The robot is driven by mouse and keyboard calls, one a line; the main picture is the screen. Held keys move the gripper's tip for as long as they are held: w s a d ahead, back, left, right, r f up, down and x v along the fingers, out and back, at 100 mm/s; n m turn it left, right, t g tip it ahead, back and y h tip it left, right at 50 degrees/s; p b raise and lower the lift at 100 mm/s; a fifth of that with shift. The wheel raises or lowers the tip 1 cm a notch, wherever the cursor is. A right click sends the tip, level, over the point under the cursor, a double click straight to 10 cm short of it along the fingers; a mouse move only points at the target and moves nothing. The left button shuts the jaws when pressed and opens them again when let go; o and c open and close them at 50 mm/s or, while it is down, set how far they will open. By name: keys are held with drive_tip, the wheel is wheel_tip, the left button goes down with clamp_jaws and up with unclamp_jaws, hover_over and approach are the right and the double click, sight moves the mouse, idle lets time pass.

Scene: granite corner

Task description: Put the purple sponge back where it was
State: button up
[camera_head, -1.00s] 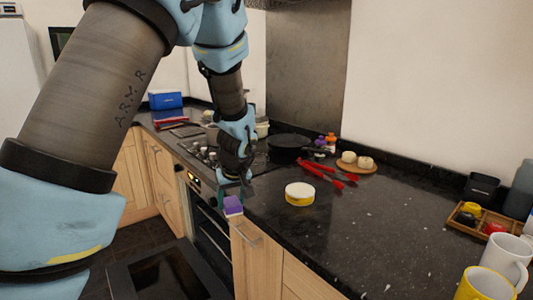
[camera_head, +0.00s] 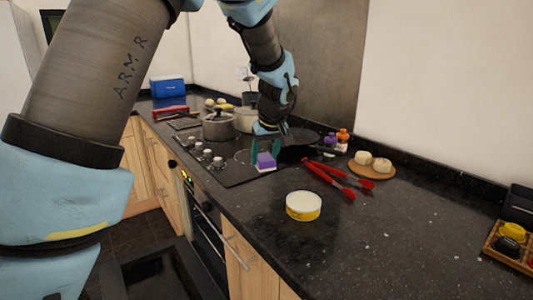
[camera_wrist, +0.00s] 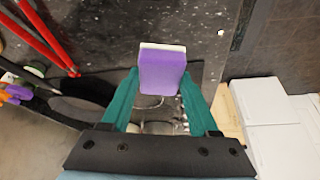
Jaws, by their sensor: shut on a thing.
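The purple sponge (camera_head: 265,160) has a white layer on one face. I cannot tell whether the sponge touches the surface below.
Red tongs (camera_head: 338,178) and a yellow-and-white round tub (camera_head: 303,206) lie to the right on the dark counter. A black pan (camera_head: 300,142) is behind the gripper, and a steel pot (camera_head: 219,126) stands to the left. The front counter right of the tub is clear.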

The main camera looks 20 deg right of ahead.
wheel_tip(320, 180, down, 9)
drive_tip(key=b, duration=0.5)
drive_tip(key=shift+b, duration=0.35)
drive_tip(key=o, duration=1.4)
drive_tip(key=shift+o, duration=0.3)
drive_tip(key=shift+r+p, duration=2.85)
drive_tip(key=shift+r, duration=1.65)
